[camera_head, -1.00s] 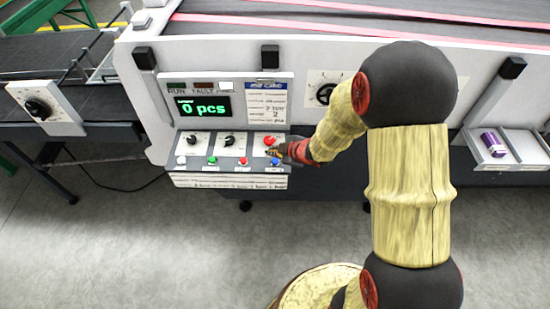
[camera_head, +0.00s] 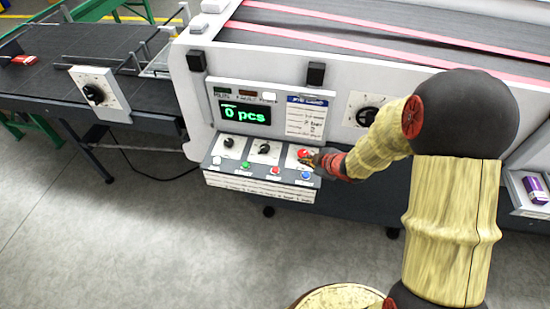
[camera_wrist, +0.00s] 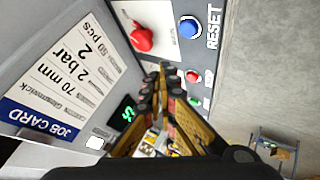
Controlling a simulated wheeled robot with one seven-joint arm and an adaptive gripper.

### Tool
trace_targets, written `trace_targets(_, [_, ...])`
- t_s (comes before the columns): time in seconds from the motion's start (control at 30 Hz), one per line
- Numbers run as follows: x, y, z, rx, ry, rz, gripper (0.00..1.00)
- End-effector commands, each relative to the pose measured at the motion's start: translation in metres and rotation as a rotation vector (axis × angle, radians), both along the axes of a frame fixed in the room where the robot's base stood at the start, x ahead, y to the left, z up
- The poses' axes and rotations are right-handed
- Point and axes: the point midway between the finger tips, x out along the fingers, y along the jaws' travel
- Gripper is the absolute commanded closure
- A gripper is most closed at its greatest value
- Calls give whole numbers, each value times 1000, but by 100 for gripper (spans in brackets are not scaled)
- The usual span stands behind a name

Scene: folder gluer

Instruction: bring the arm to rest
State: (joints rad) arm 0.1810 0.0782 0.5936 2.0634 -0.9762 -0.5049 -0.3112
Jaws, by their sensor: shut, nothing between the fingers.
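My gripper (camera_head: 312,160) is shut and empty, at the right end of the control panel (camera_head: 214,166), close to the red knob (camera_head: 304,154). In the wrist view my gripper (camera_wrist: 162,68) points at the panel between the red knob (camera_wrist: 143,38) and the small buttons. The blue RESET button (camera_wrist: 189,27) lies just beyond the fingertips, with the red button (camera_wrist: 192,76) near them. I cannot tell whether the fingertips touch the panel. My arm reaches in from the right of the head view.
A display (camera_head: 245,112) reads 0 pcs, beside a job card (camera_head: 306,117). The belt machine stands behind the panel. A dial box (camera_head: 100,94) is at the left, and a purple item (camera_head: 536,190) lies in a tray at the right. The floor (camera_head: 150,230) in front is clear.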

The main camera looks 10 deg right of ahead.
Motion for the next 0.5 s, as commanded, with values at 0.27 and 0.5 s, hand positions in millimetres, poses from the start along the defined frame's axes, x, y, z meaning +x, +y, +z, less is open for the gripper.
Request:
trace_targets(0.27, [0,0,0,0,0,0,100])
trace_targets(0.5, [-5,-9,-8,-13,39,-37,100])
